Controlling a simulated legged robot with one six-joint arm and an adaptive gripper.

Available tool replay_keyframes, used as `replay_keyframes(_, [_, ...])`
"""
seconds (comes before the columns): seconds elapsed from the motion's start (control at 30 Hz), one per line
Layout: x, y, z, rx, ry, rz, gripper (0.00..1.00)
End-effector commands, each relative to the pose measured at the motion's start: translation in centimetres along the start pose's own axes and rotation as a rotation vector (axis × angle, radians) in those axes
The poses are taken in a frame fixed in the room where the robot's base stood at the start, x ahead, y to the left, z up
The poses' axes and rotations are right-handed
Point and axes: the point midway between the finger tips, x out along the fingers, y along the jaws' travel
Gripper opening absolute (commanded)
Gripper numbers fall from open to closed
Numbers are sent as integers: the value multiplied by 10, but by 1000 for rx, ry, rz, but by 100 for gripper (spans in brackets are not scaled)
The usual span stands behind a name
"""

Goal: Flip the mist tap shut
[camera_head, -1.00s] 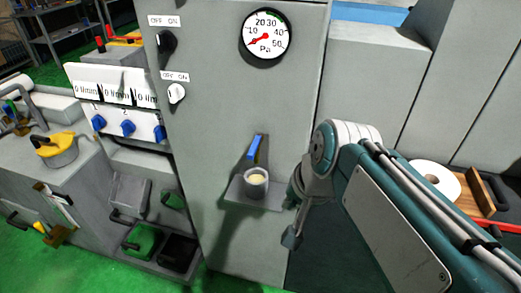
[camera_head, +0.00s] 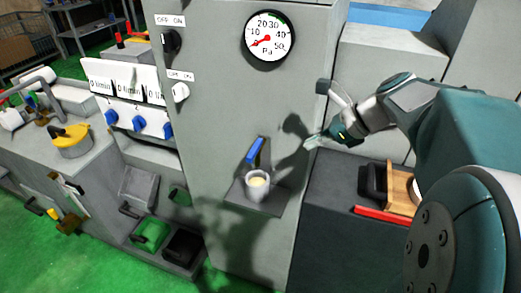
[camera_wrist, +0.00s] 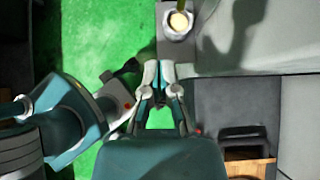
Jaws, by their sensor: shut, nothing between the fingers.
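A tap with a blue lever (camera_head: 255,151) sits on the front of the grey cabinet, and its lever slants up to the right. I take it for the mist tap; no label shows beside it. A small cup (camera_head: 257,184) with pale contents stands below it on a little shelf (camera_head: 270,205). My gripper (camera_head: 313,143) is shut and empty, to the right of the blue lever and apart from it. In the wrist view my gripper (camera_wrist: 161,98) points toward the shelf, with the cup (camera_wrist: 178,22) at the top; the blue lever cannot be made out there.
A pressure gauge (camera_head: 268,40) and two OFF/ON switches, an upper black one (camera_head: 170,40) and a lower white one (camera_head: 180,92), are on the cabinet. Flow meters with blue knobs (camera_head: 138,124) are at left. A black-handled wooden block (camera_head: 398,185) and red bar (camera_head: 382,215) lie at right.

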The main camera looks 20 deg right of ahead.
Motion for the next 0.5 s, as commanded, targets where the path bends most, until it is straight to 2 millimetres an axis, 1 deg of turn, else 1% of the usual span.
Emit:
replay_keyframes(0.13, [3, 0, 0, -1, 1, 2, 0])
replay_keyframes(0.23, [12, 0, 0, -2, 1, 3, 0])
replay_keyframes(0.37, [34, 1, 0, -2, 2, 6, 0])
replay_keyframes(0.5, [61, 1, 0, -3, 2, 6, 0])
